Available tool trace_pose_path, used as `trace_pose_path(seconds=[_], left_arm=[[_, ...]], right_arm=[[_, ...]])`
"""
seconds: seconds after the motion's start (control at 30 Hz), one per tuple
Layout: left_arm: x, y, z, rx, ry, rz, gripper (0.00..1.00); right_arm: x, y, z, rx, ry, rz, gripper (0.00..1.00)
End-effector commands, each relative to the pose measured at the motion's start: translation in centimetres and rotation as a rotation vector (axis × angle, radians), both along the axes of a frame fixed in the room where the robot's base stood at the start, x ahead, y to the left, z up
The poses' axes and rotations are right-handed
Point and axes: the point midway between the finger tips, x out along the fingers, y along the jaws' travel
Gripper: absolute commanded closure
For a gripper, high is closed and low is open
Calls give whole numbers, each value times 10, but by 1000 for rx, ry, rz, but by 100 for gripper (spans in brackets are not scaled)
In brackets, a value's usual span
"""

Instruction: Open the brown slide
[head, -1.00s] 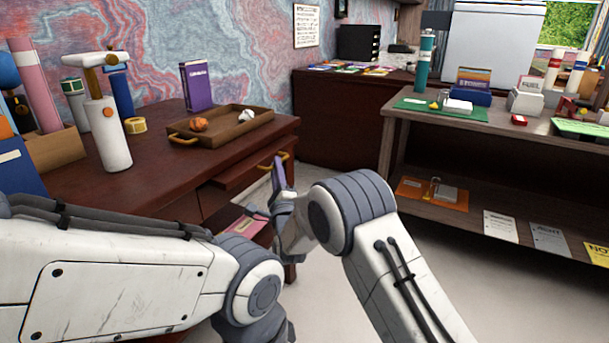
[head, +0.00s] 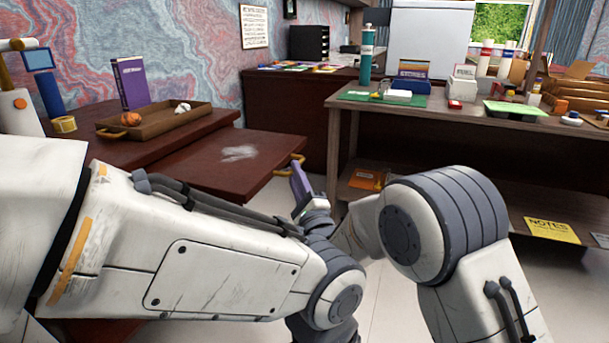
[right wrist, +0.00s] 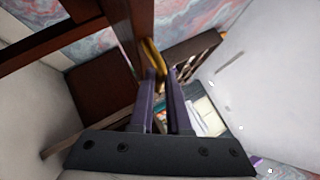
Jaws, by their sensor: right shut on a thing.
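The brown slide (head: 215,168) is a flat reddish-brown board that sticks well out of the desk in the head view, with a pale smudge on its top. Its brass handle (head: 297,160) is on the front end, and the handle also shows in the right wrist view (right wrist: 152,58). My right gripper (head: 298,178), with purple fingers, is shut on this handle. In the right wrist view its fingers (right wrist: 164,85) meet at the handle. My left arm crosses the foreground, and its gripper is not visible.
A wooden tray (head: 205,116) with an orange object (head: 131,119) and a pale crumpled thing stands on the desk (head: 95,150) behind the slide. A long two-level table (head: 450,112) with several items stands at the right. Pale floor lies between.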

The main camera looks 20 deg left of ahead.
Motion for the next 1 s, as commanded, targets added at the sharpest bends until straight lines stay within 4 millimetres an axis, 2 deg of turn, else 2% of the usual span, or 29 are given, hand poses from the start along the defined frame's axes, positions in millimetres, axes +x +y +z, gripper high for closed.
trace_pose_path(seconds=[0.37,0.4,0.47,0.83,1.0], left_arm=[[0,0,-1,0,0,0,50],[0,0,-1,0,0,0,50],[0,0,-1,0,0,0,50],[0,0,0,0,0,0,50],[0,0,5,0,0,0,50]], right_arm=[[1,0,-3,-4,8,0,100],[1,0,-3,-5,8,-1,78],[1,-1,-3,-4,8,-1,55],[-2,-1,-2,-2,4,1,55],[-17,-14,-10,-4,7,1,55]])
